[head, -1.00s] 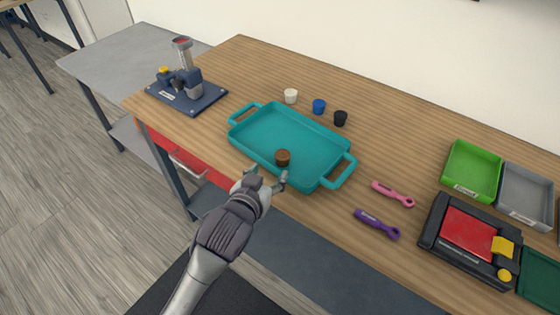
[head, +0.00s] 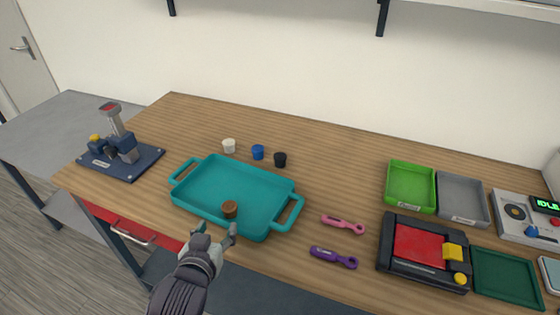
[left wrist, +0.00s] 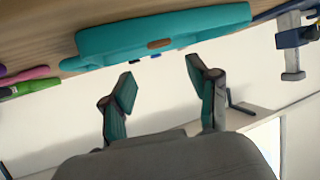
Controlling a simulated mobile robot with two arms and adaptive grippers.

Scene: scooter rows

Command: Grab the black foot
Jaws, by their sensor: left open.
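The black foot (head: 280,159) is a small dark cup-like piece on the wooden table, behind the teal tray (head: 208,204). A blue foot (head: 258,152) and a white foot (head: 229,146) stand in a row to its left. A brown foot (head: 229,209) sits in the near part of the tray. My left gripper (head: 216,236) is open and empty at the tray's near edge, close to the brown foot. In the left wrist view its two fingers (left wrist: 163,85) are apart, with the tray beyond them. My right gripper is not in view.
A pink tool (head: 343,224) and a purple tool (head: 333,257) lie right of the tray. Green (head: 410,187) and grey (head: 462,199) bins and a black-and-red device (head: 424,253) stand farther right. A blue press (head: 121,152) stands at the left. Table behind the feet is clear.

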